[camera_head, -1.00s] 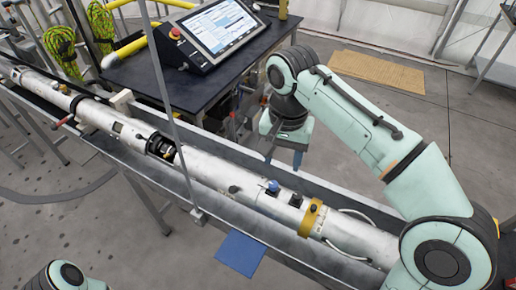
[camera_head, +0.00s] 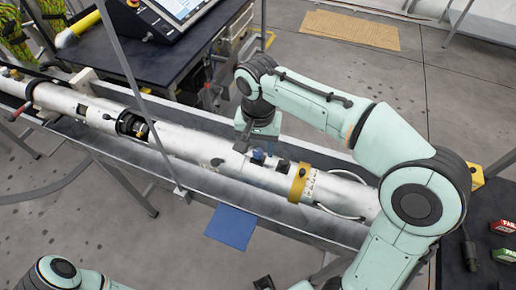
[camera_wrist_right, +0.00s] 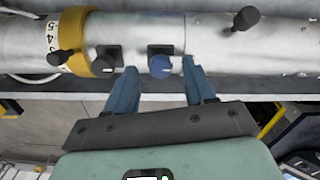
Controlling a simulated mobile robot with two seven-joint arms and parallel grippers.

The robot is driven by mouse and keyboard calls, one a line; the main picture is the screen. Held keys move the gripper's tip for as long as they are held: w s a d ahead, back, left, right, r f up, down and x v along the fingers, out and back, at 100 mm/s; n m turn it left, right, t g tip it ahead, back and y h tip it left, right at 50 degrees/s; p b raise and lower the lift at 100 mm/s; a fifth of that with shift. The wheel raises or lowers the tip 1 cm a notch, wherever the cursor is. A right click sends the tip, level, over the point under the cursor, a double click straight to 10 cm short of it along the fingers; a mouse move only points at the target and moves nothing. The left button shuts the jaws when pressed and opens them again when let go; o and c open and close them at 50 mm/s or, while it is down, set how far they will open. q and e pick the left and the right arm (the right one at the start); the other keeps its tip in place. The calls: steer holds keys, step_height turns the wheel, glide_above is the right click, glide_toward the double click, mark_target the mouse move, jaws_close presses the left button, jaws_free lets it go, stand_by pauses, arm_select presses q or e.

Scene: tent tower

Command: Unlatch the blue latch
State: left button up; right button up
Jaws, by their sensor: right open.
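The blue latch (camera_head: 257,155) is a round blue knob on a dark square base on top of the silver tube (camera_head: 205,148). In the right wrist view the latch (camera_wrist_right: 160,66) lies between my spread fingers. My right gripper (camera_wrist_right: 159,78) is open and empty, with one blue finger on each side of the latch; I cannot tell whether either touches it. In the head view my right gripper (camera_head: 252,146) is over the tube at the latch and partly hides it. My left arm shows only at the bottom left, and its gripper is out of view.
The tube lies in a metal trough (camera_head: 180,178). A thin upright rod (camera_head: 137,95) stands left of the latch. A dark table (camera_head: 112,58) stands behind.

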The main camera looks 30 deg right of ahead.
arm_select(q)
steer(key=shift+f, duration=0.1)
arm_select(e)
steer(key=shift+f, duration=0.5)
jaws_close()
